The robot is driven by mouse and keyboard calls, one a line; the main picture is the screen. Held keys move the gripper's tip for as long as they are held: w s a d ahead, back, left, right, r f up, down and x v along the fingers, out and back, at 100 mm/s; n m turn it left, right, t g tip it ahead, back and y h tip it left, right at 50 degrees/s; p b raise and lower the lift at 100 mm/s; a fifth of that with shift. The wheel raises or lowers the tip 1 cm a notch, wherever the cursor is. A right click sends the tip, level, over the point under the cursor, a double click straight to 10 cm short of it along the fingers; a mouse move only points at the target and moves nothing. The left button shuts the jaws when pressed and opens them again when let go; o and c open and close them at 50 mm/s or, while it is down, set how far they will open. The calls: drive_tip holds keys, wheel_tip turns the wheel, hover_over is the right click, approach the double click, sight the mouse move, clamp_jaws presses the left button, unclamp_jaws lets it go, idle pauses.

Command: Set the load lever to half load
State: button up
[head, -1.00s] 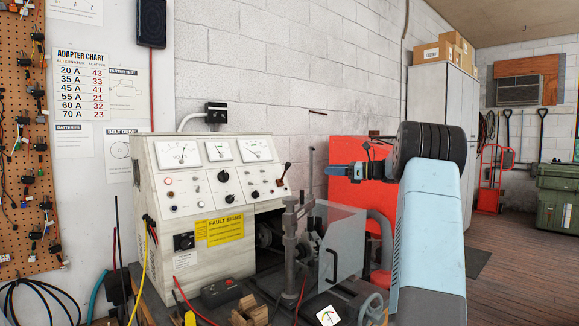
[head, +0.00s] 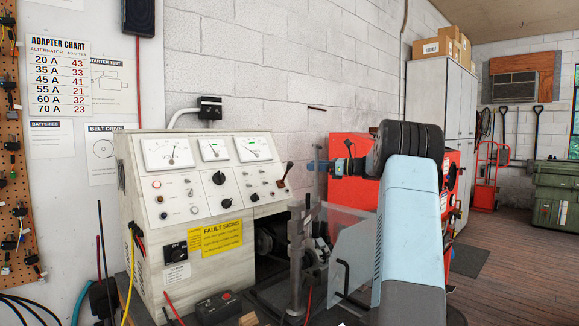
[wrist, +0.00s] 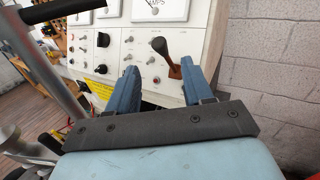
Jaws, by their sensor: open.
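The load lever (head: 285,175) has a dark knob and a reddish-brown base. It stands at the right end of the sloping control panel (head: 205,185) of the cream test bench. In the wrist view, the lever (wrist: 160,47) leans up and left from its base, beyond the fingertips and roughly between their directions. My gripper (head: 315,166) is right of the lever in the head view, with a gap between them. In the wrist view, its two blue fingers (wrist: 163,76) are spread wide with nothing between them. I cannot read any load marks by the lever.
A grey upright post (head: 297,255) and a clear guard (head: 345,240) stand in front of the bench's right side. A red cabinet (head: 345,195) is behind my arm. Dials, knobs and switches fill the panel left of the lever. Wall space above the lever is clear.

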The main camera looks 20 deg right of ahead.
sight(290, 162)
drive_tip(key=x, duration=1)
drive_tip(key=shift+w+a, duration=0.15)
drive_tip(key=shift+c, duration=0.2)
clamp_jaws()
